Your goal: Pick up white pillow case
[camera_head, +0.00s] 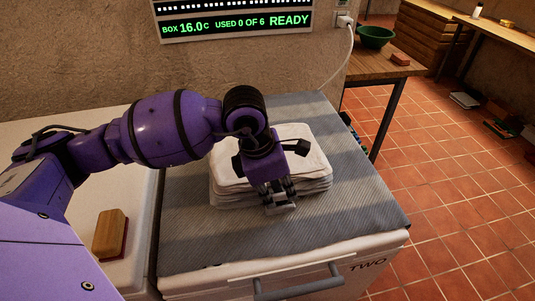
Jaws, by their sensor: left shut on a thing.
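A stack of folded white cloths, the white pillow case (307,163) on top, lies on a grey ribbed mat (350,200). My left gripper (281,206) reaches down at the near edge of the stack and is shut on the pillow case there. The arm and wrist hide the left and middle of the stack. The cloth still rests in the stack. My right gripper is not in view.
A wooden brush-like block (110,234) lies on the white top at left. The white chest below the mat has a grey handle (299,284) at its front. A display panel (235,22) hangs on the wall. A wooden table (378,70) with a green bowl (375,37) stands at back right.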

